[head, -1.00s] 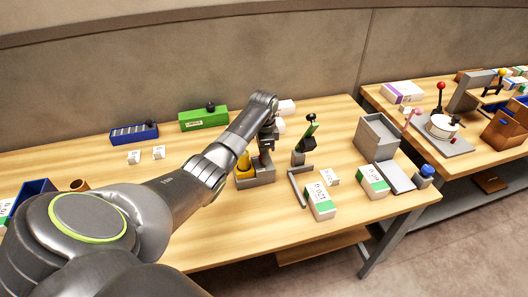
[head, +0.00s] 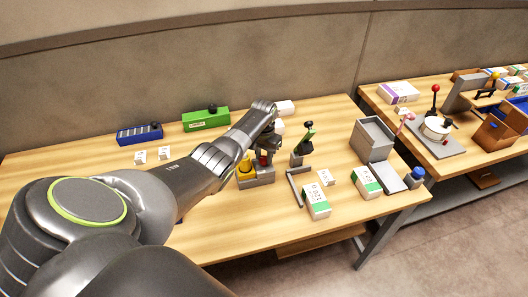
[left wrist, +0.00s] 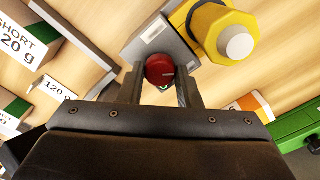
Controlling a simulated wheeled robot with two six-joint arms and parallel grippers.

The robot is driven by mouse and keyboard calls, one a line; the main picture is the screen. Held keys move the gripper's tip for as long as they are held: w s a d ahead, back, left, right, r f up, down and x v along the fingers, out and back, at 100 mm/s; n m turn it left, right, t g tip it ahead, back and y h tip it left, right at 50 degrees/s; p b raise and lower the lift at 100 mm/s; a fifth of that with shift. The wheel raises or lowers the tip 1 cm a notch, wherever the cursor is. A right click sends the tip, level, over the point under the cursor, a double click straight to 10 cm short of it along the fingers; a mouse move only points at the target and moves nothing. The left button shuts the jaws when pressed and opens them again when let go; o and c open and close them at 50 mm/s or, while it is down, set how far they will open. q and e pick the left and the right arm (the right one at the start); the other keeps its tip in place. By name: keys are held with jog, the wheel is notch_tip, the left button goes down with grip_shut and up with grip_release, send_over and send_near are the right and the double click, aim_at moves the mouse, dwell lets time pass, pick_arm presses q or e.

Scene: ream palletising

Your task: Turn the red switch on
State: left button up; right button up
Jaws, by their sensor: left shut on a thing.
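The red switch (left wrist: 160,70) shows as a round red knob on a grey box (left wrist: 150,36) in the left wrist view. My left gripper (left wrist: 161,79) has one finger on each side of the knob and is shut on it. In the head view the gripper (head: 265,152) points down over the grey box (head: 258,182), and a bit of red shows below it. The knob's lower side is hidden. My right gripper is not in view.
A black-and-green lever (head: 306,138) stands just right of the box. White-and-green packs (head: 316,202) and a grey bin (head: 373,138) lie farther right. A blue box (head: 139,133) and a green box (head: 205,120) stand at the back. The table's front middle is clear.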

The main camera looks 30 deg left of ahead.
pick_arm(q)
jog(key=n+p, duration=0.1)
jog(key=n, duration=0.2)
jog(key=shift+w+r+n, duration=0.1)
jog(key=shift+r+n, duration=0.05)
jog(key=shift+n, duration=0.15)
jog(key=shift+a+n+p, duration=0.1)
jog(key=shift+n+p, duration=0.6)
jog(key=shift+n, duration=1.2)
jog(key=o, duration=1)
jog(key=shift+c, duration=0.2)
